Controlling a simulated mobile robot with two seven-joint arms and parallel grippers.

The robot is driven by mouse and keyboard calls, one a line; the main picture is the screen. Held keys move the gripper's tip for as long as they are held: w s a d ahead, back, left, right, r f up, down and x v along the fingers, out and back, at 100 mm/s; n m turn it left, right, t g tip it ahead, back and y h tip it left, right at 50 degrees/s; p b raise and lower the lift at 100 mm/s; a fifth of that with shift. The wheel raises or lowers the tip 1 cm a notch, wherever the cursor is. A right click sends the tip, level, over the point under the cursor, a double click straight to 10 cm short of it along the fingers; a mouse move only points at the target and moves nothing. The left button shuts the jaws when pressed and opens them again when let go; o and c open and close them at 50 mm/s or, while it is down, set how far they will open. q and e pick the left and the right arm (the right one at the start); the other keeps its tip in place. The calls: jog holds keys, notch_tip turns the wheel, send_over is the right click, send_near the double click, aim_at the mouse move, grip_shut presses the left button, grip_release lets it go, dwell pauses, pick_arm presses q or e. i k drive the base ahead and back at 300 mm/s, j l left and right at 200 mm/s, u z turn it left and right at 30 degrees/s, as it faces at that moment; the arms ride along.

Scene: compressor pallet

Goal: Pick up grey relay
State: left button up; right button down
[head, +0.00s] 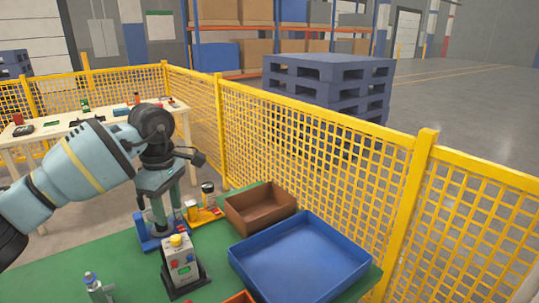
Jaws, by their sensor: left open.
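My left gripper (160,218) comes in from the left and points down over the green table, just behind a grey box (181,268). It is open. A blue holder (145,243) stands at its fingertips; I cannot tell whether anything is between the fingers. The grey box has a yellow knob, coloured buttons and a dark base. A small grey piece with a blue top (97,288) stands at the front left. I cannot tell which thing, if any, is the grey relay. My right gripper is not in view.
A blue tray (300,258) and a brown tray (258,208), both looking empty, lie to the right. A yellow holder (205,216) with small cylinders stands beside the gripper. A yellow mesh fence (310,150) runs behind the table. An orange edge (240,298) shows at the front.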

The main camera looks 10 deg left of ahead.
aim_at(186, 273)
jog(key=k, duration=1)
